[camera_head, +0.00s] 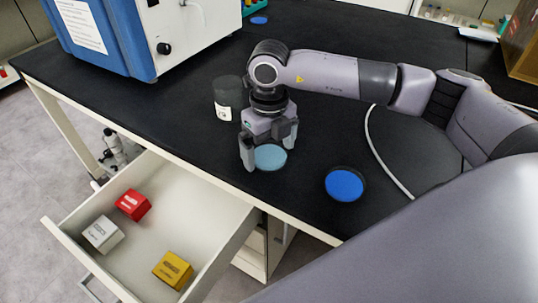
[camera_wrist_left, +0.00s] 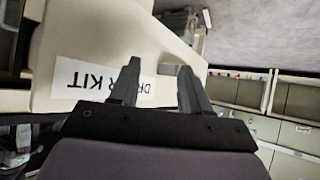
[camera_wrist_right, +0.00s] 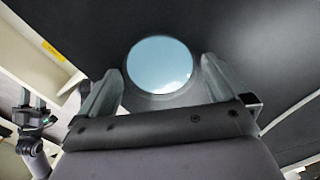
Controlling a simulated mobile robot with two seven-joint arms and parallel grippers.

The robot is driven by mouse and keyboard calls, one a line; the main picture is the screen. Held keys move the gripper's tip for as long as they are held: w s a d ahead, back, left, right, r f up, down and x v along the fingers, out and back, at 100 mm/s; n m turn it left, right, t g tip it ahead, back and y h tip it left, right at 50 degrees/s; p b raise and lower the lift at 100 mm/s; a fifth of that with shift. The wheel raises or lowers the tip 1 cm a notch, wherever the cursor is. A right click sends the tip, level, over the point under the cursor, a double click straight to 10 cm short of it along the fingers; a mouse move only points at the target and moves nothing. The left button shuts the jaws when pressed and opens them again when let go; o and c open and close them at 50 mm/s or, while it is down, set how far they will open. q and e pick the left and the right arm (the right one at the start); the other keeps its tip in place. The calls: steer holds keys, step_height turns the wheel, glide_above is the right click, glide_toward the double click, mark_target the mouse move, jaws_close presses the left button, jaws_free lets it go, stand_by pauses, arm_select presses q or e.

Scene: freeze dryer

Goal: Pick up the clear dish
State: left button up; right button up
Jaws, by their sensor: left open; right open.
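The clear dish (camera_head: 270,157) is a round pale-blue disc lying on the black bench top near its front edge. It also shows in the right wrist view (camera_wrist_right: 160,64), just beyond and between the fingertips. My right gripper (camera_head: 268,152) is open and points down over the dish, with a finger on either side. I cannot tell whether the fingers touch it. My left gripper (camera_wrist_left: 155,80) is open and empty in the left wrist view, in front of a pale panel labelled "DRYER KIT" (camera_wrist_left: 95,82). My left gripper is not visible in the head view.
A blue dish (camera_head: 345,184) lies to the right on the bench. A dark jar (camera_head: 229,97) stands behind my right gripper. An open drawer (camera_head: 205,205) holds red, white and yellow boxes. A blue-and-white machine (camera_head: 130,40) stands at the back left. A pale cable (camera_head: 375,150) crosses the right side.

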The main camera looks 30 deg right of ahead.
steer(key=c, duration=0.9)
steer(key=shift+r, duration=0.15)
